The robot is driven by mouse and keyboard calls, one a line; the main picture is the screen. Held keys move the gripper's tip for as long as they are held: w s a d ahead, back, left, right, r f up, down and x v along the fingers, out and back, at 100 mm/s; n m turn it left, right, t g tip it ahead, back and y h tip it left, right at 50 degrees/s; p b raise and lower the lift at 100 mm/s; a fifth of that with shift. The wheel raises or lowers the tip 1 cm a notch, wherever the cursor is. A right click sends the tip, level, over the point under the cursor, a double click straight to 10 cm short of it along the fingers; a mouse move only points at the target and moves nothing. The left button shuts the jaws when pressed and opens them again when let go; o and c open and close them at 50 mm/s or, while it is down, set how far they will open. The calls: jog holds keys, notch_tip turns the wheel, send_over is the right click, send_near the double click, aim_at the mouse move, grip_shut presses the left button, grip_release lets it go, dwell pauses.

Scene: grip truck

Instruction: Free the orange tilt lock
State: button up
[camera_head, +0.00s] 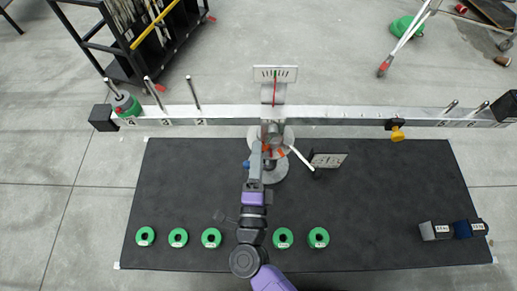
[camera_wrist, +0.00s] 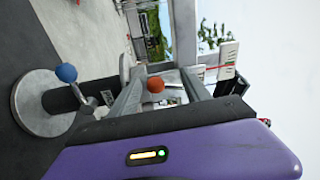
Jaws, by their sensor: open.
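The orange tilt lock shows in the wrist view as a round orange knob (camera_wrist: 155,84) between my gripper's two fingers. My gripper (camera_wrist: 160,72) is open, with a finger on each side of the knob; I cannot tell whether either touches it. In the head view my gripper (camera_head: 258,150) reaches the central post of the balance, where small orange parts (camera_head: 281,152) show beside it. The arm partly hides the lock there. The long white beam (camera_head: 330,112) lies across the post, looking about level. A dial plate (camera_head: 275,74) with a red pointer stands behind it.
A blue knob (camera_wrist: 66,72) stands left of my fingers in the wrist view. Several green ring weights (camera_head: 283,238) lie along the black mat's front. A small sign (camera_head: 328,160) stands right of the post. Two dark blocks (camera_head: 435,231) sit at the mat's right.

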jog(key=s, duration=0.3)
jog(key=s+b, duration=0.1)
jog(key=s, duration=0.1)
jog(key=shift+s+a+f, duration=0.25)
jog(key=shift+s+f, duration=0.1)
